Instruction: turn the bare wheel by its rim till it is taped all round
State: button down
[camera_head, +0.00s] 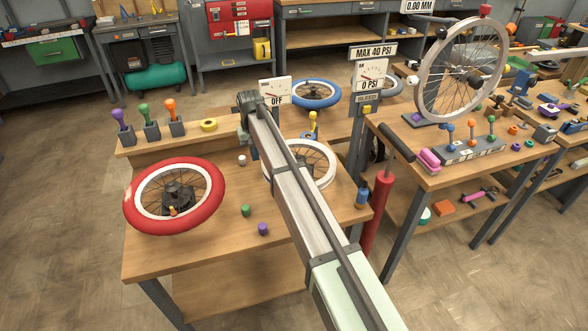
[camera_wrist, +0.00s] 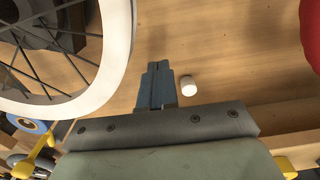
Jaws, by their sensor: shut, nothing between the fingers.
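The bare wheel (camera_head: 331,164), a white rim with dark spokes and no tyre, lies flat on the wooden bench, partly hidden by my arm in the head view. In the wrist view its rim (camera_wrist: 123,62) fills the upper left and looks plain white where visible. A blue ring like a tape roll (camera_wrist: 27,124) shows beside the rim, near a yellow handle (camera_wrist: 35,155). My gripper (camera_wrist: 157,72) is shut and empty, over the bench to the right of the rim in the wrist view, apart from it. In the head view my arm mostly hides the fingers.
A red-tyred wheel (camera_head: 208,185) lies at the bench's left. A white cap (camera_wrist: 188,87) stands close to my fingers. Green (camera_head: 245,210) and purple (camera_head: 262,229) caps stand in front. A yellow roll (camera_head: 208,125) and several coloured-handled tools are at the back. A blue-tyred wheel (camera_head: 338,96) lies behind.

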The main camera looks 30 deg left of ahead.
jog(key=shift+w+d, duration=0.15)
jog(key=shift+d, duration=0.65)
jog(key=s+d, duration=0.3)
jog(key=s, duration=0.8)
jog(key=shift+s, duration=0.3)
jog(key=a, duration=0.2)
jog(key=s+a, duration=0.1)
jog(key=a, duration=0.1)
jog(key=shift+w, duration=0.1)
